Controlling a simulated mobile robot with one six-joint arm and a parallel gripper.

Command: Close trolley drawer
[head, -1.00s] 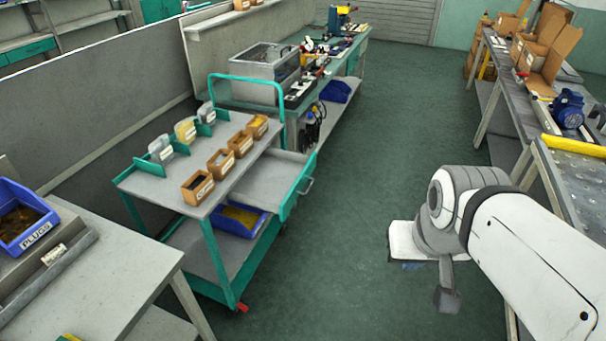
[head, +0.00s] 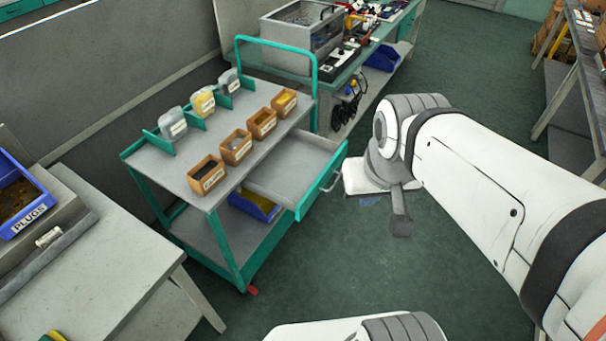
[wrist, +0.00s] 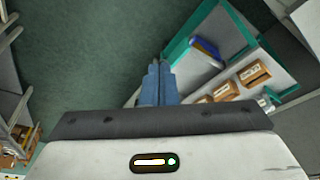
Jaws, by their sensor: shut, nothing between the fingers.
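The trolley (head: 180,165) is grey with a teal frame and stands left of centre in the head view. Its drawer (head: 292,168) is pulled out to the right and looks empty. The drawer has a teal front (head: 321,180) and a bar handle (head: 334,180). My gripper (wrist: 155,64) is shut and empty, its blue fingers together in the wrist view, close to the trolley's teal edges. In the head view my wrist hides most of it, just right of the drawer front. I cannot tell whether it touches the drawer.
Small labelled orange boxes (head: 236,147) and clear bins stand on the trolley top. A blue bin (head: 254,206) sits on its lower shelf. A grey table (head: 95,265) is at front left, a workbench (head: 365,60) behind. Green floor (head: 440,265) is open to the right.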

